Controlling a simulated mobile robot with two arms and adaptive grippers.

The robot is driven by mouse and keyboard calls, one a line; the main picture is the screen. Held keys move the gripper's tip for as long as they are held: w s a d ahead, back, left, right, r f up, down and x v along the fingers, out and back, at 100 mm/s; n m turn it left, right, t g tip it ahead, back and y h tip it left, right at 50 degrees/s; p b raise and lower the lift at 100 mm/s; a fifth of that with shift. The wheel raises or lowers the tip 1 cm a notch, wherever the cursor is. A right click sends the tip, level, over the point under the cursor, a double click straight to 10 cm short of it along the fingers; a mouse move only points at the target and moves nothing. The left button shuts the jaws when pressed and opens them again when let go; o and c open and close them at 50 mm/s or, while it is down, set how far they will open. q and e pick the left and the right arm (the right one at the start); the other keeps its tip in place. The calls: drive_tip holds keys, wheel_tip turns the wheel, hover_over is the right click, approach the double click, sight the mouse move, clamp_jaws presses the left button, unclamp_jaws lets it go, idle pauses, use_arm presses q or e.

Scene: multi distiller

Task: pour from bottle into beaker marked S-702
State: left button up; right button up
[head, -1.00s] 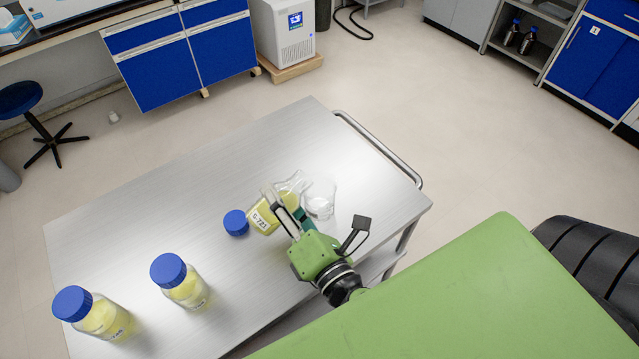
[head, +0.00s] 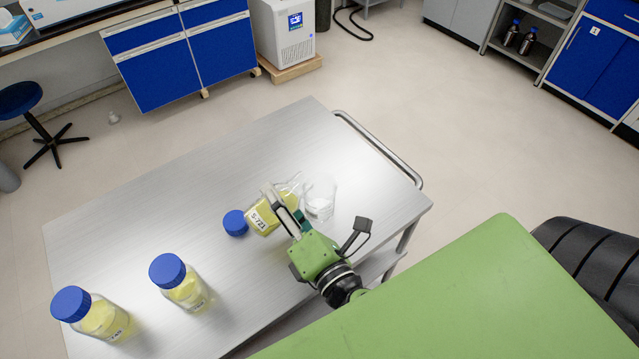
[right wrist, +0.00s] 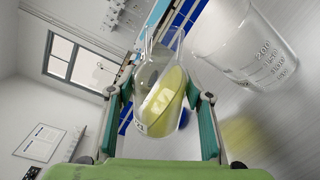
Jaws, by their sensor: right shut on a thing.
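My right gripper (head: 284,206) is shut around a clear glass bottle (head: 261,217) of yellow liquid, its label reading S-721. The bottle is uncapped and tilted, its neck pointing toward a clear glass beaker (head: 320,207) on the metal table. In the right wrist view the bottle (right wrist: 157,95) sits between both fingers (right wrist: 160,113), and the beaker (right wrist: 252,50) shows graduation marks beside its mouth. No stream of liquid can be made out, and no S-702 mark is readable on the beaker. My left gripper is out of view.
A blue cap (head: 236,222) lies by the held bottle's base. Two blue-capped bottles of yellow liquid, one nearer (head: 183,285) and one at far left (head: 95,314), stand on the table (head: 190,205). The table's far part is clear; a rail (head: 378,145) runs along its right end.

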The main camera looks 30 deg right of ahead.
sight(288, 192)
drive_tip(key=shift+r+m+p, duration=0.5)
drive_tip(key=shift+r+m, duration=0.15)
drive_tip(key=shift+m, duration=0.15)
idle(1.0)
drive_tip(key=shift+d+r+m+p, duration=0.45)
drive_tip(key=shift+r+m+p, duration=0.1)
drive_tip(key=shift+m, duration=0.25)
idle(1.1)
drive_tip(key=shift+d+r+m+p, duration=0.1)
drive_tip(key=shift+r+m+p, duration=0.35)
drive_tip(key=shift+m, duration=0.35)
idle(1.0)
drive_tip(key=shift+d+f+m, duration=0.15)
drive_tip(key=shift+f+m, duration=0.15)
drive_tip(key=shift+m, duration=0.5)
idle(1.7)
